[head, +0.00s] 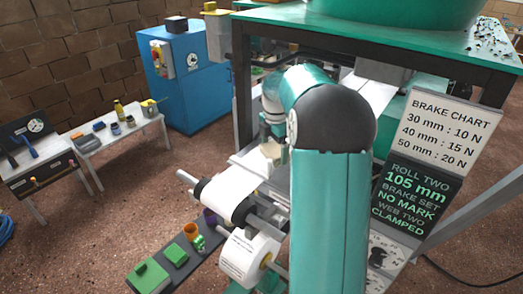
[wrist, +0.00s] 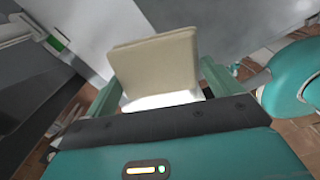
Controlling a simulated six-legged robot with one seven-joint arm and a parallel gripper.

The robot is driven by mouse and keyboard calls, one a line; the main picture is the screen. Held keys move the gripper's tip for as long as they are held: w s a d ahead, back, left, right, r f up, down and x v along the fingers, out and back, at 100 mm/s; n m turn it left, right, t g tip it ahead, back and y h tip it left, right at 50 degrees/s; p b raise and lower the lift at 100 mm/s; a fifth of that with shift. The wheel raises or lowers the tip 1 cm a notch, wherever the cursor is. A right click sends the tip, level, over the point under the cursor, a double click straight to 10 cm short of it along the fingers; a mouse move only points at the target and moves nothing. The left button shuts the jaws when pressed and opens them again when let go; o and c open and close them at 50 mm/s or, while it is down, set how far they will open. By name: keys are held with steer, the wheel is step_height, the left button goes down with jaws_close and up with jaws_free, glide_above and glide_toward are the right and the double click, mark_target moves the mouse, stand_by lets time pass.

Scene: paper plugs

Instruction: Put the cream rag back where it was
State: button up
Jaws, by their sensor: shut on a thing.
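The cream rag (wrist: 155,65) is a folded, pale beige block in the wrist view. My gripper (wrist: 160,95) is shut on it, with a teal finger at each side. In the head view the rag (head: 271,150) shows small at the end of my arm, above the white paper web, and my gripper (head: 272,145) is partly hidden by my own arm. I cannot tell whether the rag touches the paper or the machine.
A paper web (head: 232,183) runs over a dark roller, with a paper roll (head: 245,258) below it. A low board (head: 165,262) with green blocks lies at the front. Sign boards (head: 445,130) stand at right. A white side table (head: 118,138) and blue cabinet (head: 190,85) stand at left.

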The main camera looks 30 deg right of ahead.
mark_target(261, 150)
steer(key=w, duration=0.2)
steer(key=w+a, duration=0.1)
steer(key=w, duration=0.1)
steer(key=shift+w+a, duration=0.2)
steer(key=shift+w+f, duration=0.15)
steer(key=shift+f, duration=0.75)
steer(key=shift+w+f, duration=0.1)
steer(key=shift+f, duration=0.8)
steer(key=o, duration=0.7)
steer(key=shift+f, duration=0.15)
step_height(261, 150, up, 12)
steer(key=shift+f, duration=0.2)
steer(key=shift+a+r, duration=0.15)
steer(key=shift+r, duration=0.3)
